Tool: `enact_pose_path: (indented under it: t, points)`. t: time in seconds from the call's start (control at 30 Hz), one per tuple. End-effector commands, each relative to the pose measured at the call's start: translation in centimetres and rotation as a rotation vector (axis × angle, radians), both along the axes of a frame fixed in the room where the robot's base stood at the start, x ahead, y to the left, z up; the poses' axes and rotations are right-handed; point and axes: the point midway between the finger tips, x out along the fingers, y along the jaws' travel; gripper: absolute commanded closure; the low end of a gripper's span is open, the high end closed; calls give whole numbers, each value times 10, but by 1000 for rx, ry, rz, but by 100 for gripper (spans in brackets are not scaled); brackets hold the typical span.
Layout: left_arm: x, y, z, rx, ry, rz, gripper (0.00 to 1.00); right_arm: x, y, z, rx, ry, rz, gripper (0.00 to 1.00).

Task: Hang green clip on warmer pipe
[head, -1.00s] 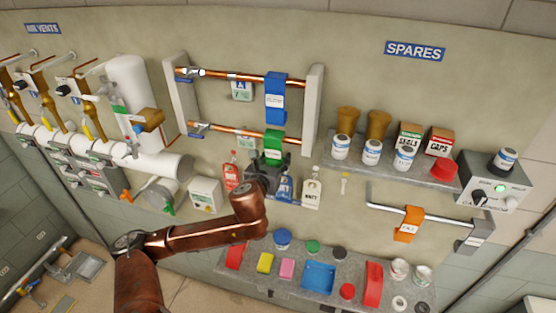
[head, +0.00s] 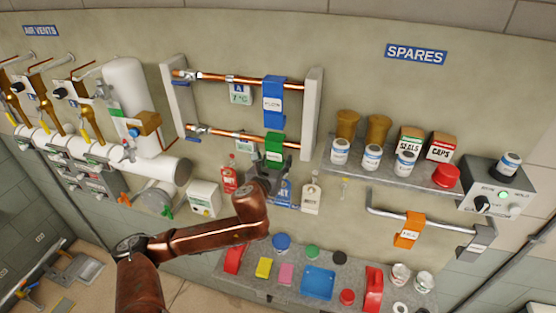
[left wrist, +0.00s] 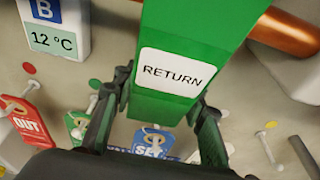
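The green clip (head: 274,150), labelled RETURN, is at the lower copper pipe (head: 225,132), below the blue clip (head: 273,100) on the upper copper pipe (head: 225,78). In the left wrist view the green clip (left wrist: 185,40) fills the middle, with the lower pipe (left wrist: 285,35) emerging at its right. My left gripper (head: 271,170) is below the lower pipe, its fingers against both sides of the clip's lower part. The top of the clip is outside the wrist view. Tag B (left wrist: 58,28) reads 12 °C; tag A (head: 240,95) on the upper pipe reads 7 °C. My right gripper is not in view.
A lower shelf (head: 210,270) holds coloured items. At right are a spares shelf (head: 340,172) and a rail with an orange clip (head: 408,230). White piping (head: 150,165) is at left.

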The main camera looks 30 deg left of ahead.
Motion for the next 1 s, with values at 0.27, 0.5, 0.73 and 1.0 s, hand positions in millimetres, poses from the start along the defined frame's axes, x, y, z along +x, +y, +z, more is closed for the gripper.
enact_pose_path:
  t: [0.27, 0.5, 0.73, 1.0]
  points:
    - [0, 0, 0, 0, -1, 0, 42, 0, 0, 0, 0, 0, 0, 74]
    - [0, 0, 0, 0, 0, 0, 41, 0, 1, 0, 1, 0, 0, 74]
    - [-18, -4, 5, 3, 0, -2, 41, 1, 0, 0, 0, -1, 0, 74]
    - [-58, -14, 14, 2, 0, -1, 41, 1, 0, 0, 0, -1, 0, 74]
